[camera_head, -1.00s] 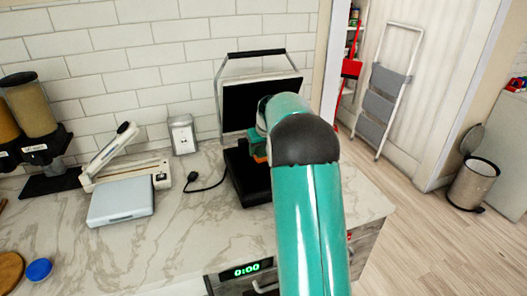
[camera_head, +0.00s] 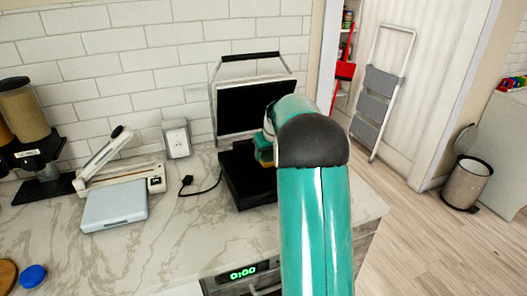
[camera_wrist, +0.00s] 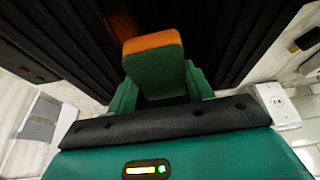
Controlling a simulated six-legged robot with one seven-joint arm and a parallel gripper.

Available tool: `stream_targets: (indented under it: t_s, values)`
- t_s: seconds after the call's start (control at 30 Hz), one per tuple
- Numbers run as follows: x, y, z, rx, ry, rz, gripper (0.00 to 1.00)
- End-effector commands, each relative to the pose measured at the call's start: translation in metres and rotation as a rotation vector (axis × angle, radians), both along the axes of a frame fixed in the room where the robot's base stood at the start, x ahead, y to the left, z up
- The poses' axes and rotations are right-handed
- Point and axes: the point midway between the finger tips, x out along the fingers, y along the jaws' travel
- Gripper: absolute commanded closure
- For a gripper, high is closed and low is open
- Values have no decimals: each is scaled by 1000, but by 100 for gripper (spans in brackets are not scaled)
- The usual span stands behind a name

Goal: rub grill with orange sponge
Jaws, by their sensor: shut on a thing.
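The black grill (camera_head: 243,186) stands open on the counter, its lid (camera_head: 238,112) raised against the tiled wall, with a handle on top. The ridged dark plates of the grill (camera_wrist: 225,45) fill the upper wrist view. My gripper (camera_wrist: 160,84) is shut on the orange sponge (camera_wrist: 152,42), which has an orange face and a green body. In the head view my gripper (camera_head: 264,150) is over the right part of the grill base, mostly hidden behind my arm. A small part of the sponge (camera_head: 266,163) shows there. I cannot tell whether the sponge touches the plate.
A power cord (camera_head: 202,189) lies left of the grill, near a wall socket (camera_head: 177,138). A pale blue-grey box (camera_head: 115,207), a white slicer-like device (camera_head: 125,174) and dispensers (camera_head: 24,110) stand further left. The marble counter (camera_head: 185,235) is clear in front.

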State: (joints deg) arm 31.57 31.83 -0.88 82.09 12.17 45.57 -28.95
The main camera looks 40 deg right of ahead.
Motion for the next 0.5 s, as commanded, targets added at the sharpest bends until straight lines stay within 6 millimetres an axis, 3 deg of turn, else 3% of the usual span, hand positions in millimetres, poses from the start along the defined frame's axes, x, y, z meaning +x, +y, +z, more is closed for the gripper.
stream_targets:
  t_s: [0.5]
  values:
    - [-32,0,0,3,3,0,73]
